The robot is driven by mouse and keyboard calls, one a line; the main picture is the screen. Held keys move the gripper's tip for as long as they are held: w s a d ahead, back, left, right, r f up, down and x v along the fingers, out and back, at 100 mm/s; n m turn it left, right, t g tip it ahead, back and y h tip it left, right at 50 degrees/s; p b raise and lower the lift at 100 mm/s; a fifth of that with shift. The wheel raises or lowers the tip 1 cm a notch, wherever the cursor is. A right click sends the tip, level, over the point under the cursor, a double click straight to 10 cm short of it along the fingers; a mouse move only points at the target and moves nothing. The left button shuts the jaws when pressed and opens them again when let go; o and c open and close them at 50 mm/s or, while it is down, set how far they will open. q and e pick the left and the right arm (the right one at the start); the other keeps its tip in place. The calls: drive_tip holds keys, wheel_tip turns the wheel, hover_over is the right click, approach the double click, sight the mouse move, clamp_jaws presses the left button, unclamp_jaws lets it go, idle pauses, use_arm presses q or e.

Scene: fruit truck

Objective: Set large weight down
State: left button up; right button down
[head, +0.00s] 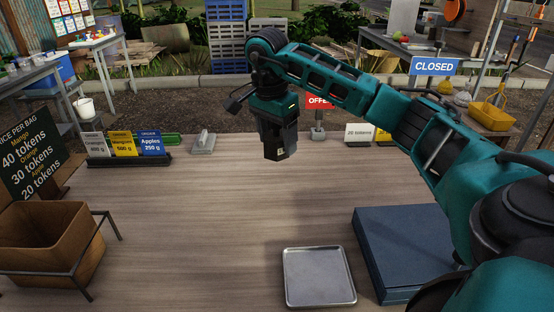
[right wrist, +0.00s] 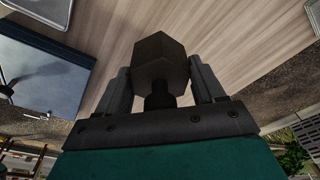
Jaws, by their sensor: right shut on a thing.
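The large weight (right wrist: 160,65) is a dark grey hexagonal block with a narrow neck, seen in the right wrist view between the two fingers of my right gripper. My right gripper (head: 280,150) points down over the far middle part of the wooden counter (head: 200,215) in the head view, shut on the weight. In the head view the dark weight is hard to tell from the dark fingers. Its exact height above the counter is unclear. My left gripper is not in view.
A metal tray (head: 320,300) and a dark blue flat box (head: 405,245) lie at the front right. A brown bin (head: 45,235) stands at the left by a price board (head: 30,150). Label holders (head: 130,160) and an offer sign (head: 318,103) line the back edge. The counter's middle is clear.

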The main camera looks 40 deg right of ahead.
wheel_tip(320, 180, up, 4)
drive_tip(key=shift+r+p, duration=0.15)
drive_tip(key=shift+p, duration=0.2)
drive_tip(key=shift+r, duration=0.4)
drive_tip(key=shift+w+a+f+n, duration=0.1)
drive_tip(key=shift+a+f+n, duration=0.15)
drive_tip(key=shift+a+n, duration=0.25)
drive_tip(key=s+a+f+n+y+p, duration=0.1)
drive_tip(key=s+a+f+n, duration=0.2)
drive_tip(key=a+n, duration=0.5)
drive_tip(key=s+a+f+n+t+p, duration=0.1)
drive_tip(key=s+a+f+n, duration=0.2)
drive_tip(key=a+f+n, duration=0.2)
drive_tip(key=a+n, duration=0.3)
drive_tip(key=a, duration=0.4)
drive_tip(key=shift+a+t+y, duration=0.3)
drive_tip(key=shift+a+y, duration=0.1)
